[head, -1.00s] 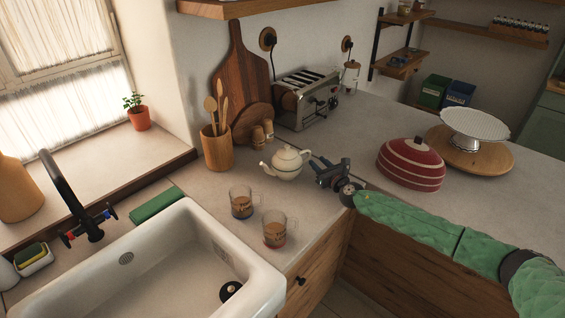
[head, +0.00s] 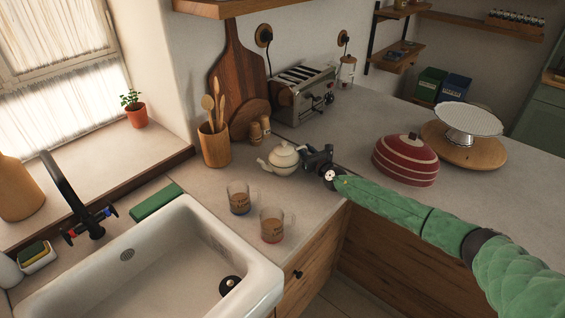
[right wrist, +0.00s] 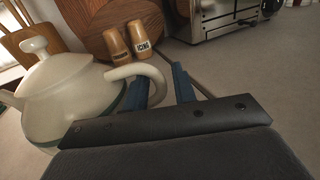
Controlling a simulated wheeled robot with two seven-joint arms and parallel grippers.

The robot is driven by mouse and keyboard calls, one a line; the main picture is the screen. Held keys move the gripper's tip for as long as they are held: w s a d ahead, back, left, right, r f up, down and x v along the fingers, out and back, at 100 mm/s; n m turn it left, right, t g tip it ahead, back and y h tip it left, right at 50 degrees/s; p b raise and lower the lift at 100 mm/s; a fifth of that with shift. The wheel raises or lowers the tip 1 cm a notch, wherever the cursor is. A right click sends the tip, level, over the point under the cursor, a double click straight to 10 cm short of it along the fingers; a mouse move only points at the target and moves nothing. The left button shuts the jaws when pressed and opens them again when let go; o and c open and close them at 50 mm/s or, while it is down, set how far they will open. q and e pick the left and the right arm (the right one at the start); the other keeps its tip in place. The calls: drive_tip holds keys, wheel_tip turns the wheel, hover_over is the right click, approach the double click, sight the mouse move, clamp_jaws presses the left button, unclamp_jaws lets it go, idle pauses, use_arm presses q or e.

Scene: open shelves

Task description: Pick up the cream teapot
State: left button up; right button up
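The cream teapot (head: 284,160) stands upright on the counter, with its spout to the left and its handle to the right. It also shows at the left of the right wrist view (right wrist: 70,95). My right gripper (head: 306,155) is at the teapot's handle side. In the right wrist view its two blue fingers (right wrist: 168,82) are apart, and the end of the curved handle reaches beside and partly behind the left finger. My left gripper is not in view.
Two glass mugs (head: 239,198) (head: 271,225) stand near the front edge by the sink (head: 185,270). A utensil pot (head: 215,146), shakers (head: 255,132) and a toaster (head: 303,95) are behind the teapot. A red striped dome (head: 405,160) is to the right.

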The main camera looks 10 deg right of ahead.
clamp_jaws()
idle(0.5)
idle(0.6)
drive_tip(key=shift+r, duration=0.15)
